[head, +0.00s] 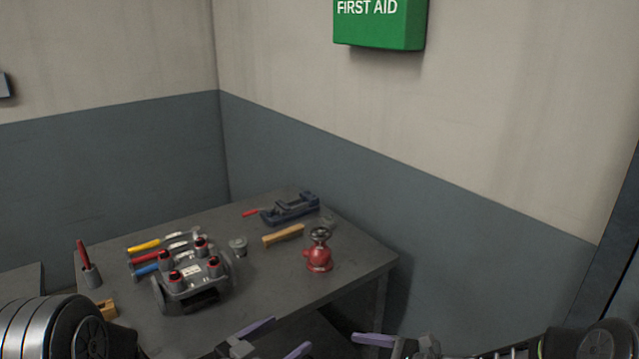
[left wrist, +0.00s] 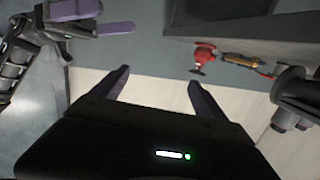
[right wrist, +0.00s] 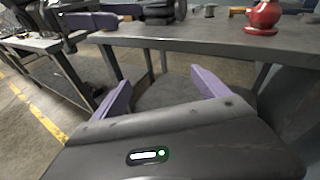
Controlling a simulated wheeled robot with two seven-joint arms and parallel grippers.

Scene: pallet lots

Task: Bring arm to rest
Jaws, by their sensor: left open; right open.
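My left gripper (head: 278,340) is at the bottom of the head view, in front of the table's near edge. Its two purple fingers are apart with nothing between them, and it also shows in the left wrist view (left wrist: 157,80). My right gripper (right wrist: 161,78) has its purple fingers spread and empty in the right wrist view. In the head view only part of it shows at the bottom, right of the left gripper. Both grippers are apart from the things on the table.
The grey table (head: 345,262) stands in the corner. It bears a red valve (head: 319,252), a grey fixture with red knobs (head: 193,279), a blue vise (head: 290,208), a wooden-handled tool (head: 283,235) and several hand tools. A green first aid box (head: 380,25) hangs on the wall.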

